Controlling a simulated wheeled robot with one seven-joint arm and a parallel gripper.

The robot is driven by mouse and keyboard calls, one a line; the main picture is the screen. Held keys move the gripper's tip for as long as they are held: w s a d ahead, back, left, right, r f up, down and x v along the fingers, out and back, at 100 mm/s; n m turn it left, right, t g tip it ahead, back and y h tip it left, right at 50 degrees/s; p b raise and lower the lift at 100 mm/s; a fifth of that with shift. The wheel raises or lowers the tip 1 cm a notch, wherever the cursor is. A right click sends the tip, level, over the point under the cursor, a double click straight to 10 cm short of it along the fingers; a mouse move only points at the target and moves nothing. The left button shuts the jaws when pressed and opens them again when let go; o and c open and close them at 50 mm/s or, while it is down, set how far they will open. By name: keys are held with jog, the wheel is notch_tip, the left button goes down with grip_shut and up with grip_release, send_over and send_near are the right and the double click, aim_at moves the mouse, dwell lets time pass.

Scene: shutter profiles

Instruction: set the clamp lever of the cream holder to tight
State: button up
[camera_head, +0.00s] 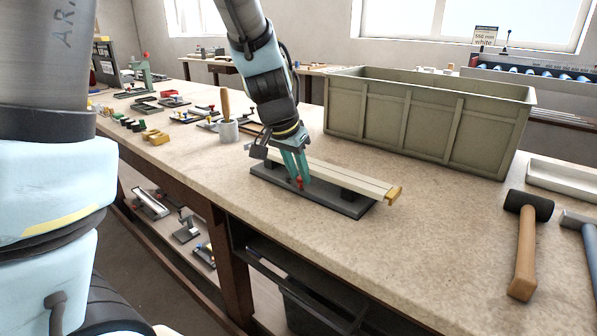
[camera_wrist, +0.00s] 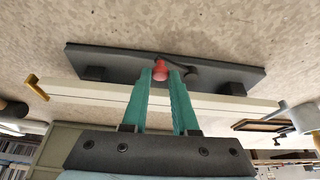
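The holder is a long dark grey base (camera_head: 350,209) on the bench, with a long cream profile (camera_head: 335,180) across its dark blocks. The base also shows in the wrist view (camera_wrist: 115,67). The clamp lever is a short dark arm (camera_wrist: 177,66) with a red knob (camera_wrist: 160,70), at the middle of the base; the knob also shows in the head view (camera_head: 300,184). My gripper (camera_head: 299,180) points down over the profile. Its two teal fingers are apart, with the knob at the gap between their tips (camera_wrist: 161,76). I cannot tell whether either finger touches it.
A large green-grey crate (camera_head: 425,118) stands behind the holder. A mallet (camera_head: 526,245) lies to the right, near a hammer (camera_head: 585,228). The bench front is clear.

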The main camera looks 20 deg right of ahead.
grip_shut()
jog(key=shift+r, duration=0.1)
jog(key=shift+d+r+n+p, duration=0.15)
jog(key=shift+n+p, duration=0.15)
jog(key=shift+p, duration=0.45)
jog(key=n+p, duration=0.1)
jog(key=p, duration=0.1)
jog(key=shift+d+r+t+p, duration=0.1)
jog(key=shift+d+t+p, duration=0.2)
jog(key=shift+d+n+y+p, duration=0.3)
jog(key=shift+n+p, duration=0.3)
jog(key=shift+p, duration=0.25)
jog(key=shift+w+f+t, duration=0.1)
jog(key=shift+f+t, duration=0.2)
jog(key=shift+f, duration=0.05)
jog(key=o, duration=0.5)
grip_release()
jog(key=shift+o, duration=0.2)
